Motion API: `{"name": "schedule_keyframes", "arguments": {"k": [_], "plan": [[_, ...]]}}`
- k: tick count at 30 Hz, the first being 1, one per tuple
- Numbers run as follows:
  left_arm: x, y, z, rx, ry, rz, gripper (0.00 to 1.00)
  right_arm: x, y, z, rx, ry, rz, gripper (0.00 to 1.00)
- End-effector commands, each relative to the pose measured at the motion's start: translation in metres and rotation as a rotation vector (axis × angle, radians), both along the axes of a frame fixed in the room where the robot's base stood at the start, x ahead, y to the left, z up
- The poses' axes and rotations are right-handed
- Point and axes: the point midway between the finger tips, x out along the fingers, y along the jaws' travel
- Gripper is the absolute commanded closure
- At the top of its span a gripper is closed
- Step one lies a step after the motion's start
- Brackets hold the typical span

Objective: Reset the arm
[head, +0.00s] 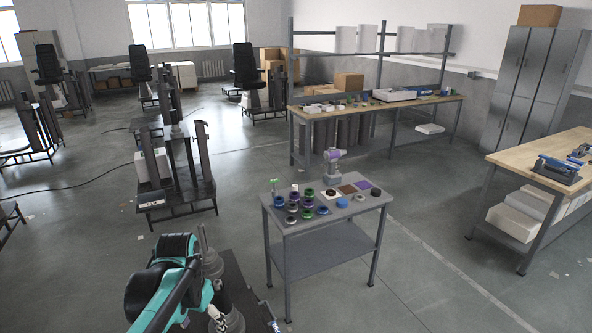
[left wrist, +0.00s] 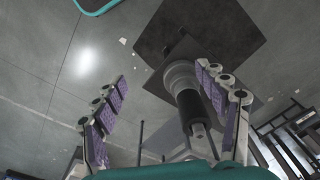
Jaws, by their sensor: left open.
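My left arm (head: 172,282), teal and black, reaches in at the bottom left of the head view. Its gripper cannot be made out clearly there. In the left wrist view my left gripper (left wrist: 162,74) is open, its two purple-padded fingers spread wide with nothing gripped between them. Beyond the fingers, a grey and black column (left wrist: 184,84) rises from a dark plate (left wrist: 222,28) on the floor. It lies toward the right finger, which partly overlaps it; whether they touch cannot be told. My right arm and gripper are not in view.
Column stands on dark bases (head: 180,196) are at the left. Workbenches (head: 400,104) (head: 545,160) stand behind and right. Floor between them is mostly clear.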

Motion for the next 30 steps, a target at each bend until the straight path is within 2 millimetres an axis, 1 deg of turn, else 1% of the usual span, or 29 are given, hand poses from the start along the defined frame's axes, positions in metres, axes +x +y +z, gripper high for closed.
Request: {"name": "schedule_keyframes", "arguments": {"k": [7, 11, 14, 16, 21, 25, 27, 30], "plan": [[-0.018, -0.008, -0.013, 0.002, -0.083, 0.036, 0.27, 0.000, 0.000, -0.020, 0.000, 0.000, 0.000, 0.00], [-0.032, -0.014, -0.024, 0.001, -0.148, 0.064, 0.27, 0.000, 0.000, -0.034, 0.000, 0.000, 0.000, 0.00], [-0.045, -0.019, -0.037, -0.005, -0.213, 0.092, 0.27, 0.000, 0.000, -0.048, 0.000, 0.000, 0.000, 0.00], [-0.057, -0.024, -0.050, -0.011, -0.269, 0.115, 0.27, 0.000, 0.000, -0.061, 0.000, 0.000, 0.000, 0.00], [-0.086, -0.035, -0.089, -0.046, -0.430, 0.184, 0.27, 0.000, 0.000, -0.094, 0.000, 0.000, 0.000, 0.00], [-0.099, -0.040, -0.109, -0.074, -0.517, 0.221, 0.27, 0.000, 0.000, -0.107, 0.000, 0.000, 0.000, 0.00], [-0.102, -0.042, -0.114, -0.084, -0.545, 0.234, 0.27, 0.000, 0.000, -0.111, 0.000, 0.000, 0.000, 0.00], [-0.105, -0.043, -0.117, -0.091, -0.564, 0.242, 0.27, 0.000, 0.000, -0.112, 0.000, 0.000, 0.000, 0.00]]}}
